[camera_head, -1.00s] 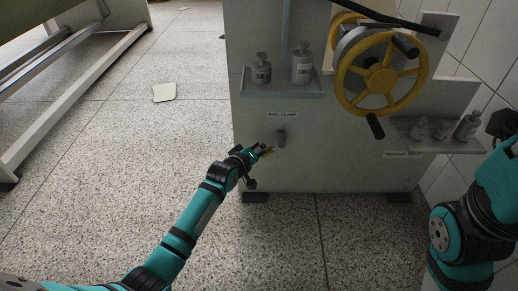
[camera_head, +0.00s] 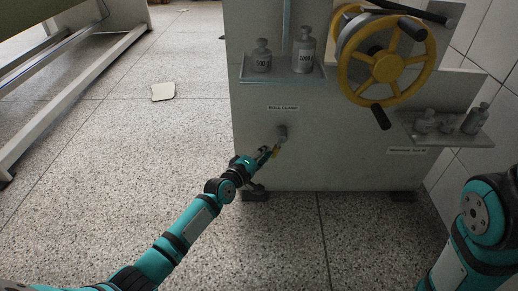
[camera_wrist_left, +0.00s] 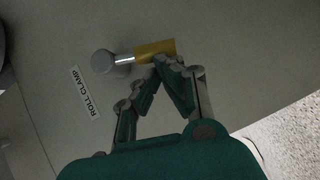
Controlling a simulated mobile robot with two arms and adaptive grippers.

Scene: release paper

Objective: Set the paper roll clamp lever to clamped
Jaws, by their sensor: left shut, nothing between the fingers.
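The roll clamp lever has a grey round pivot (camera_head: 283,131) on the pale machine panel, under the ROLL CLAMP label (camera_head: 283,108). Its yellow handle (camera_head: 276,150) points down and slightly left in the head view. The wrist view shows the pivot (camera_wrist_left: 102,62), a short metal rod and the yellow handle (camera_wrist_left: 155,49). My left gripper (camera_head: 267,152) is shut and empty, with its fingertips (camera_wrist_left: 166,62) right against or very near the handle's side; I cannot tell if they touch. My right arm shows at the lower right, but its gripper is out of view.
A shelf (camera_head: 284,77) with two grey weights sits above the lever. A yellow handwheel (camera_head: 387,67) is at the upper right, with a side shelf (camera_head: 445,139) of smaller weights below it. Open speckled floor (camera_head: 150,150) lies left of the machine.

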